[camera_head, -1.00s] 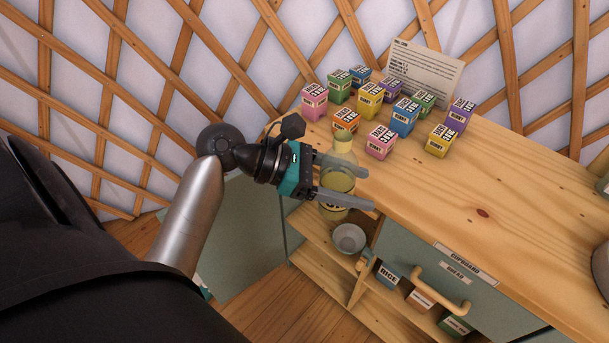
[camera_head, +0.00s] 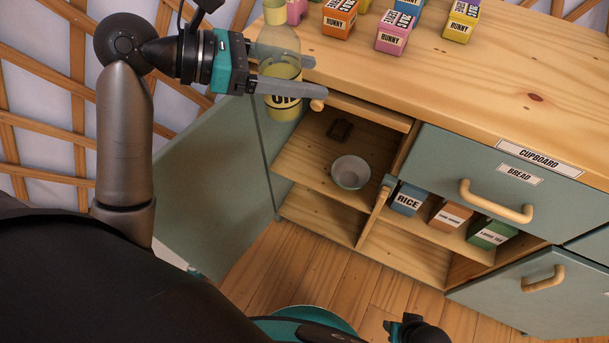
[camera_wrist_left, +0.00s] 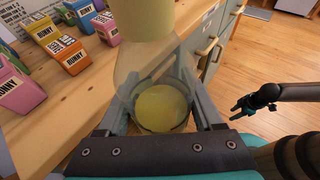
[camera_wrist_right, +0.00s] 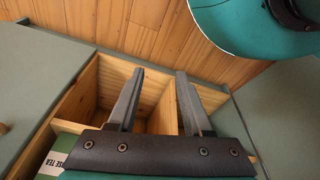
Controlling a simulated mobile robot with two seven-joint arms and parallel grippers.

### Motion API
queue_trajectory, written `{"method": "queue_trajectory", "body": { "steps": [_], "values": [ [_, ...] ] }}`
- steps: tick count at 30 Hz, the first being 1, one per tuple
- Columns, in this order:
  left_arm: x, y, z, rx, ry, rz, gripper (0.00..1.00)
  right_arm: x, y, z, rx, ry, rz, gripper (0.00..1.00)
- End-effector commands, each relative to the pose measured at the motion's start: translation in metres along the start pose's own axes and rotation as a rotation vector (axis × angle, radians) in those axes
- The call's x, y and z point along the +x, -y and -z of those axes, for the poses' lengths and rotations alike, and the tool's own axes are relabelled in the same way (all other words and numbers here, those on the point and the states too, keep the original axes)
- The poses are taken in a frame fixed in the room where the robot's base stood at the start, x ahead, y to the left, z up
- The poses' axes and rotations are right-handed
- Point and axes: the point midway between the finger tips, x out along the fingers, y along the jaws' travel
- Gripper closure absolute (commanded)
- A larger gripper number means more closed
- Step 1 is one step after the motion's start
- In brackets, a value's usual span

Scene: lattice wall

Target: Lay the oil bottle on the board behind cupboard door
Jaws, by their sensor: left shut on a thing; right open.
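The oil bottle (camera_head: 283,108), clear with yellow oil and a yellow cap, is upright in my left gripper (camera_head: 318,77), beside the counter's front left corner. In the left wrist view the bottle (camera_wrist_left: 160,105) stands between the two fingers. The green cupboard door (camera_head: 215,180) is swung open on the left. Behind it, the open compartment has an upper board (camera_head: 312,172) with a grey bowl and a small dark brown item, and a bare lower board (camera_head: 325,217). My right gripper (camera_wrist_right: 158,90) is open and empty in the right wrist view, in front of the lower shelves.
A grey bowl (camera_head: 350,172) takes up the upper board's front right. Rice (camera_head: 408,198) and other boxes fill the neighbouring compartment, past a divider. A bread drawer (camera_head: 485,175) is shut above them. Several bunny boxes (camera_head: 395,33) stand on the counter (camera_head: 470,85).

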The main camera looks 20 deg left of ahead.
Motion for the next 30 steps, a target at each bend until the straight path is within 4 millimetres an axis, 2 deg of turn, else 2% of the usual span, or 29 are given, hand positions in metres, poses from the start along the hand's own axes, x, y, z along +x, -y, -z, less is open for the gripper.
{"method": "queue_trajectory", "body": {
  "steps": [1, 9, 14, 24, 30],
  "values": [
    [0.005, -0.001, 0.012, 0.006, 0.002, -0.003, 1.00, 0.007, 0.000, 0.006, 0.001, -0.013, -0.001, 0.50],
    [0.012, -0.001, 0.031, 0.004, -0.007, -0.010, 1.00, -0.007, -0.002, 0.031, 0.007, -0.047, -0.005, 0.50],
    [0.008, -0.002, 0.025, 0.010, -0.011, -0.015, 1.00, -0.012, -0.002, 0.032, 0.007, -0.044, -0.005, 0.50],
    [0.010, -0.001, 0.025, 0.001, -0.010, -0.008, 1.00, -0.012, -0.002, 0.032, 0.007, -0.044, -0.005, 0.50],
    [0.018, -0.007, 0.053, -0.037, -0.003, -0.077, 1.00, -0.012, -0.002, 0.032, 0.007, -0.044, -0.005, 0.50]
  ]
}}
